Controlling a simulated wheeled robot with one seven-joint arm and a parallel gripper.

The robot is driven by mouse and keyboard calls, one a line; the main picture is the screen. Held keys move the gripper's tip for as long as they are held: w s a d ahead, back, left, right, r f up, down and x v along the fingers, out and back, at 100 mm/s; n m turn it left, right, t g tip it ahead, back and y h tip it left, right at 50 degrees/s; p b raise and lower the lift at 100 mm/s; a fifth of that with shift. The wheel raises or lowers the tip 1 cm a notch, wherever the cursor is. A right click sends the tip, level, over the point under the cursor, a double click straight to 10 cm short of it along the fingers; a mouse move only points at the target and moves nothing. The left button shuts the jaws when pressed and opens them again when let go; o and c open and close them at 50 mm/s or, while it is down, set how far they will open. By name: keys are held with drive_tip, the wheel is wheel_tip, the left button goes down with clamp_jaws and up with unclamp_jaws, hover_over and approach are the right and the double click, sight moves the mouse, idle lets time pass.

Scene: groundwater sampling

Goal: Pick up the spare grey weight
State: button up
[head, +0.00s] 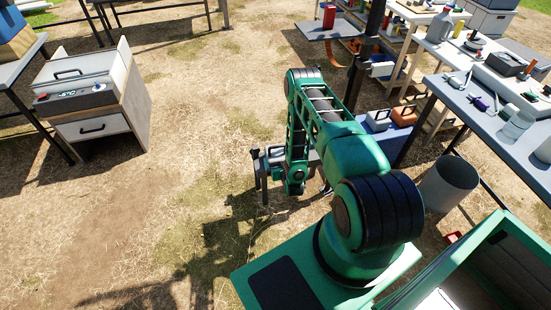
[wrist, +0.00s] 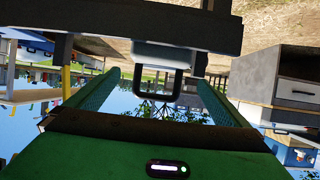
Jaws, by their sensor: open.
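In the wrist view, which is upside down, a pale grey weight (wrist: 180,58) with a black loop handle (wrist: 167,94) sits against a dark slab. My gripper (wrist: 159,80) is open, with a green finger on each side of the handle in the picture. I cannot tell how far the handle is from the fingers, and nothing shows as gripped. In the head view my arm mostly hides the gripper (head: 295,183). A grey weight (head: 378,120) with a handle also shows there, beside an orange one (head: 403,115); I cannot tell if it is the same weight.
A dark stand (head: 262,178) shows beside my gripper, partly behind my arm. A cabinet (head: 92,95) stands at the left. Tables with bottles and tools (head: 492,105) and a grey bin (head: 449,184) are at the right. Dry ground at left and centre is clear.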

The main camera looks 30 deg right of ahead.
sight(278, 158)
drive_tip(key=shift+s+a+f, duration=0.15)
drive_tip(key=shift+s+f, duration=0.15)
drive_tip(key=shift+f, duration=0.5)
drive_tip(key=x, duration=0.4)
drive_tip(key=shift+w, duration=0.35)
drive_tip(key=shift+d+r+x, duration=0.15)
drive_tip(key=shift+x, duration=1.2)
drive_tip(key=shift+d+r+x, duration=0.15)
drive_tip(key=shift+x, duration=1.15)
drive_tip(key=c, duration=1.5)
drive_tip(key=shift+w+r, duration=0.1)
drive_tip(key=shift+w, duration=0.1)
drive_tip(key=c, duration=0.5)
